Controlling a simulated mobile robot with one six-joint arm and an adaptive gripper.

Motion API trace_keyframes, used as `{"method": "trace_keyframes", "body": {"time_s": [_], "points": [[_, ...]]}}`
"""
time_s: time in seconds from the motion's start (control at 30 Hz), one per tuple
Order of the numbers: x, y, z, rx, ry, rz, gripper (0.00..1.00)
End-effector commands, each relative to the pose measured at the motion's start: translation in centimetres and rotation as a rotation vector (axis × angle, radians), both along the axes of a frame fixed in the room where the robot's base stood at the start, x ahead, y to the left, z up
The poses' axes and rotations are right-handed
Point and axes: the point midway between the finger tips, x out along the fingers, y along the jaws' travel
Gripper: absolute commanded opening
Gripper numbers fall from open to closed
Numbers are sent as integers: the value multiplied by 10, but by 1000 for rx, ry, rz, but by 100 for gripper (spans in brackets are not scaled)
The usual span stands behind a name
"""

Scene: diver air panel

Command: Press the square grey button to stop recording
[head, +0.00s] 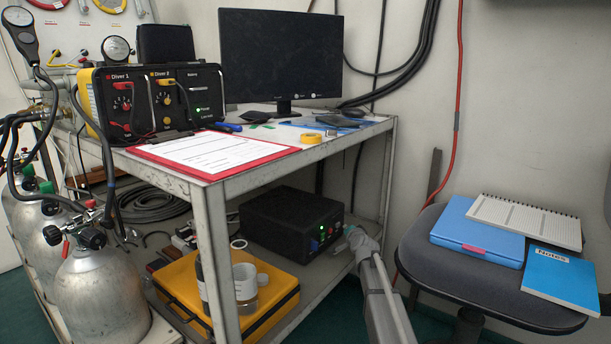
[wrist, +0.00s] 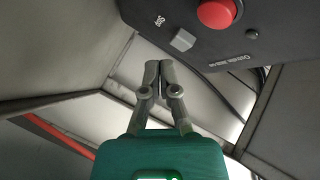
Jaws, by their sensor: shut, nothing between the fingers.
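The square grey button (wrist: 183,40) shows in the wrist view on a black panel face, with "Stop" lettered beside it. My gripper (wrist: 159,66) has its fingers together, with nothing between them. In the picture its tips are just below and left of the grey button; I see no contact. In the head view the black box (head: 283,225) sits on the cart's lower shelf, with small green, blue and red spots on its front. My gripper (head: 351,238) is at the right of that front. The grey button cannot be made out there.
A round red button (wrist: 217,13) is next to the grey one on the panel. The upper shelf edge (head: 345,142) runs above the box. A yellow case (head: 265,312) with bottles stands in front of it. A chair (head: 440,262) with notebooks is to the right.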

Motion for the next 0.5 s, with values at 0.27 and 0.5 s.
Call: {"method": "trace_keyframes", "body": {"time_s": [0.27, 0.5], "points": [[-13, -17, 0, 2, 0, -1, 0], [-23, -30, 0, 2, 0, -1, 0]]}}
